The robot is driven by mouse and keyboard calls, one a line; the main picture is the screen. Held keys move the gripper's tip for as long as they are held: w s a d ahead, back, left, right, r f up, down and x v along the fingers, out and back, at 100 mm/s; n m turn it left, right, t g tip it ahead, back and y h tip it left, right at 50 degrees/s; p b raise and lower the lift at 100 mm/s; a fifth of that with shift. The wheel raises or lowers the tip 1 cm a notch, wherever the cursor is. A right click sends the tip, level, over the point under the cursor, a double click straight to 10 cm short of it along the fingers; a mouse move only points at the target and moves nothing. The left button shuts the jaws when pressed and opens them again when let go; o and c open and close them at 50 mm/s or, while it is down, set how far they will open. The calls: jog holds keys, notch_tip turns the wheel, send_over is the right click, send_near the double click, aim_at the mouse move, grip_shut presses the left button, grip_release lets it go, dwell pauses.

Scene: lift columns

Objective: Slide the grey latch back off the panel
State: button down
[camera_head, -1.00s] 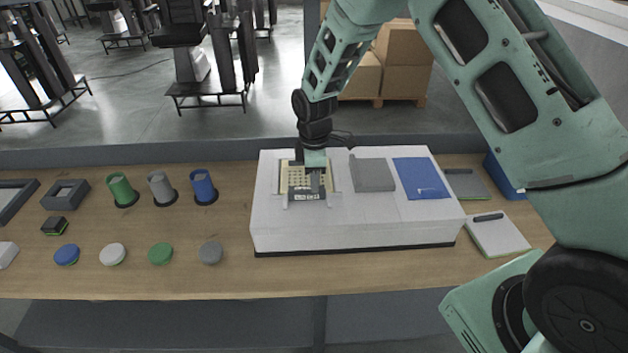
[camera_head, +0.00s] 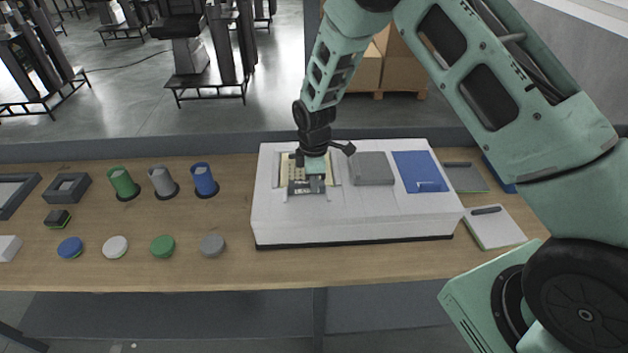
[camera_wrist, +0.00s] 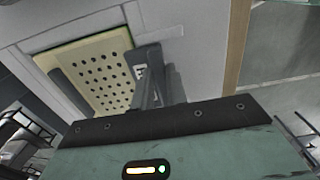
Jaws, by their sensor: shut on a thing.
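A cream panel (camera_head: 299,172) with rows of holes sits in the top of a white box. It also shows in the wrist view (camera_wrist: 92,72), with a grey bar along its left side. My gripper (camera_head: 316,184) is down at the panel's front right part. In the wrist view, the grey pieces at the panel's right edge are my gripper (camera_wrist: 150,90) and what it holds. The gripper is shut on the grey latch, which is mostly hidden by the fingers, so its exact position over the panel's edge is hard to tell.
The white box (camera_head: 350,225) stands on a wooden table (camera_head: 180,275). A grey plate (camera_head: 372,168) and a blue plate (camera_head: 420,172) lie right of the panel. Green, grey and blue cylinders (camera_head: 204,180) and several round discs (camera_head: 162,246) stand to the left.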

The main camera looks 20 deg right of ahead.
jog(key=shift+s+a+b, duration=0.25)
jog(key=shift+s+b, duration=0.1)
jog(key=shift+s, duration=0.5)
jog(key=c, duration=1.4)
grip_release()
jog(key=shift+w, duration=0.1)
notch_tip(320, 180, up, 18)
jog(key=b, duration=0.5)
jog(key=shift+f, duration=0.25)
